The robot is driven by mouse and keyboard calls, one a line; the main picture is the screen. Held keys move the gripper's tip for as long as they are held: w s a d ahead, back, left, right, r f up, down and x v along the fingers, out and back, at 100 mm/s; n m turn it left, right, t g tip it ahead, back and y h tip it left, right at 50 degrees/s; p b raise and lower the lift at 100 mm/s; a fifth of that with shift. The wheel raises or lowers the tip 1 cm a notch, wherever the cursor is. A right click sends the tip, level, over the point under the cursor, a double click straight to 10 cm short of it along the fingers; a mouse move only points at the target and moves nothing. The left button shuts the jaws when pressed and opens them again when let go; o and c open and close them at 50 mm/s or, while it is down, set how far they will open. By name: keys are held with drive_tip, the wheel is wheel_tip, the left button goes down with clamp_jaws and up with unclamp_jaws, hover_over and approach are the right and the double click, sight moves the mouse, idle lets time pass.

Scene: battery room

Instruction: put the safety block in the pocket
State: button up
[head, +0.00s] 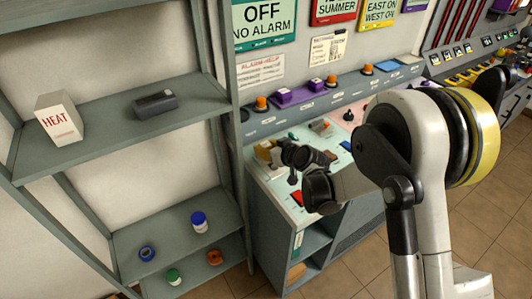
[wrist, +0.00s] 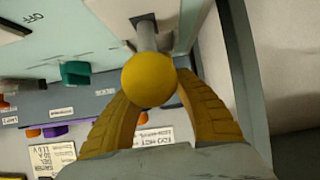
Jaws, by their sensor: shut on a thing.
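My gripper (head: 268,152) is above the left part of the pale green desk top in the head view. In the wrist view its yellow fingers (wrist: 150,92) are shut on a yellow ball (wrist: 148,80) with a grey stem (wrist: 145,33) reaching away from me. I cannot tell whether this ball and stem are the safety block or a fixed knob. The stem's far end meets or overlaps a pale surface. A teal block-like thing (wrist: 75,73) is left of the ball, apart from the fingers. I cannot make out the pocket.
The desk (head: 272,176) has a red patch (head: 297,198) near its front edge. A purple switch box (head: 299,93) and orange knobs stand on the rear ledge. The grey shelf (head: 100,118) at left holds a white HEAT box (head: 59,118) and a dark block (head: 155,102). Its upright is close.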

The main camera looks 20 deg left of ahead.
drive_tip(key=shift+f, duration=0.85)
drive_tip(key=shift+f, duration=0.1)
drive_tip(key=o, duration=1.1)
